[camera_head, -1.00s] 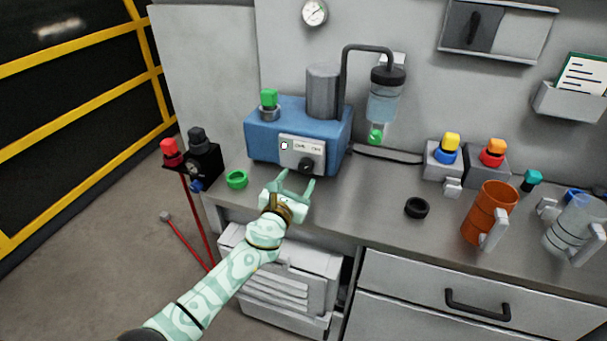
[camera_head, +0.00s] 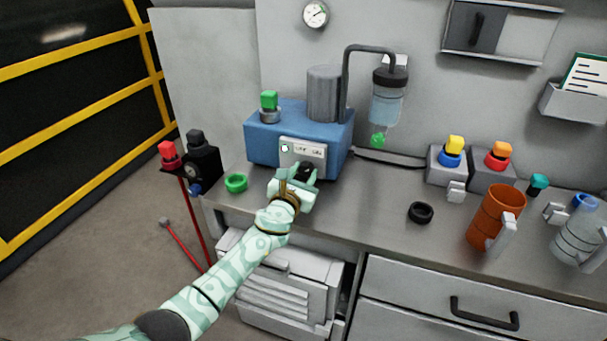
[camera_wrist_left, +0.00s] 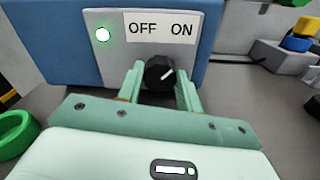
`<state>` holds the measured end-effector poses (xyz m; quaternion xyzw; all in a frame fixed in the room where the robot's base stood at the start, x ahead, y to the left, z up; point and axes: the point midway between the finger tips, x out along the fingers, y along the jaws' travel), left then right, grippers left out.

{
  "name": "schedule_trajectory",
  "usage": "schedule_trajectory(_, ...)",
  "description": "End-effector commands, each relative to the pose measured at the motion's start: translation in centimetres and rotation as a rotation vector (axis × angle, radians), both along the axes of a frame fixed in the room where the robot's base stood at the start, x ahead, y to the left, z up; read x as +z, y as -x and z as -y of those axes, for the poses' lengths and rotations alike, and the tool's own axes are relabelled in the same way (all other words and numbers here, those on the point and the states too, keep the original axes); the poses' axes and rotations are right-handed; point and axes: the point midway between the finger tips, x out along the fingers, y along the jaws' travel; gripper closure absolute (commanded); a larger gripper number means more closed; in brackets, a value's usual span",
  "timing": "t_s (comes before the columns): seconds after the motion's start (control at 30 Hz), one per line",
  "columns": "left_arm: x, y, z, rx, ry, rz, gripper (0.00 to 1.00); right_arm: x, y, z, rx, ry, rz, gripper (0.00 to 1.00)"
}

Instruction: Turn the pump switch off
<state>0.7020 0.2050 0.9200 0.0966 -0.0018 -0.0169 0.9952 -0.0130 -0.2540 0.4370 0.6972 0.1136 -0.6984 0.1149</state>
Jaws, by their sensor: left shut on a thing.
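The blue pump box (camera_head: 266,142) stands on the bench and has a grey-white switch plate (camera_head: 303,150) on its front. In the left wrist view the plate reads OFF on the left and ON on the right, with a lit lamp (camera_wrist_left: 103,34) edged in green. The black pump switch knob (camera_wrist_left: 158,72) sits below the words. Its white mark points up and to the right, toward ON. My left gripper (camera_wrist_left: 160,84) is shut on the knob, one finger on each side. In the head view the left gripper (camera_head: 303,172) partly hides the knob. My right gripper is not in view.
A green ring (camera_head: 236,182) lies left of the gripper and a black ring (camera_head: 420,212) lies to the right. An orange jug (camera_head: 494,217) and a clear jug (camera_head: 577,238) stand further right. A bottle (camera_head: 387,100) hangs behind. The bench between the rings is mostly clear.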

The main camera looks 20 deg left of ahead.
Motion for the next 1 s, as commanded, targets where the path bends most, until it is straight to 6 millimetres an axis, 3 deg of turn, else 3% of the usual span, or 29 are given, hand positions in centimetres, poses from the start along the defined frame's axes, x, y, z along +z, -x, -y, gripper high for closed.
schedule_trajectory(0.37,-0.19,0.03,0.01,-0.001,0.136,-0.007,0.87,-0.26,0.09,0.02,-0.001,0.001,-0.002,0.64)
schedule_trajectory(1.0,-0.25,0.06,0.05,0.001,0.723,-0.027,0.87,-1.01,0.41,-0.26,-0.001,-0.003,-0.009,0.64)
